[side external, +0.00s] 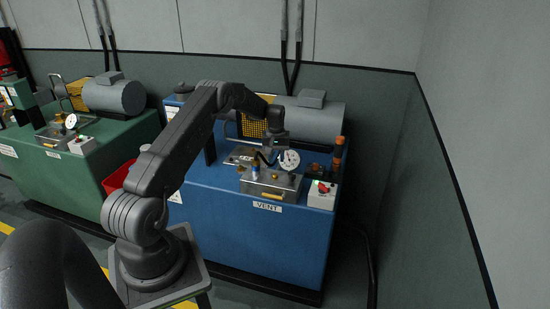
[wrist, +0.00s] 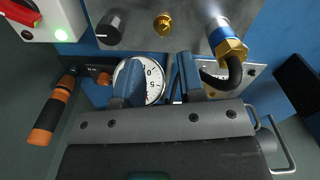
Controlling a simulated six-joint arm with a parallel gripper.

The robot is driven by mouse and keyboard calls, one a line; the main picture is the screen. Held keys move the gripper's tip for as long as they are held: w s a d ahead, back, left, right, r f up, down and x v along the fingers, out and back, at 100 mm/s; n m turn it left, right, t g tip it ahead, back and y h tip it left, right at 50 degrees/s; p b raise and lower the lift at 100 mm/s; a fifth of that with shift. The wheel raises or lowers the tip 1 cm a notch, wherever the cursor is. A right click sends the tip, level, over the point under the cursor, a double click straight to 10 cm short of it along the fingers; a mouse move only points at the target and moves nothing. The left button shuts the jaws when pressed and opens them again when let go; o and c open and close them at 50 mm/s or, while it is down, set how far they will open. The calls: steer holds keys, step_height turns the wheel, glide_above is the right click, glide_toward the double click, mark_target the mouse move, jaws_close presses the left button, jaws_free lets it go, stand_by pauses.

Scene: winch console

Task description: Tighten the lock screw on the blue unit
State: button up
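The blue unit (side external: 258,232) stands in the middle of the side view, with a "VENT" label on its front. On its top is a metal block (side external: 278,186). The wrist view shows this block (wrist: 190,12) with a small brass screw (wrist: 163,25), a black knob (wrist: 108,27) and a blue-collared brass fitting (wrist: 228,42). No label shows which part is the lock screw. My gripper (side external: 264,155) is above the top of the blue unit. In the wrist view its two fingers (wrist: 158,78) are apart, with nothing held between them, short of the brass screw.
A white gauge (wrist: 154,82) lies behind the fingers. A switch box (side external: 321,194) with a red switch and green light is at the right corner. A motor (side external: 315,120) stands behind; a green unit (side external: 72,172) is left.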

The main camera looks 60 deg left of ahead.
mark_target(275, 176)
steer(key=shift+s+a+f, duration=0.1)
steer(key=shift+a+f, duration=0.15)
steer(key=shift+f, duration=3.6)
jaws_close()
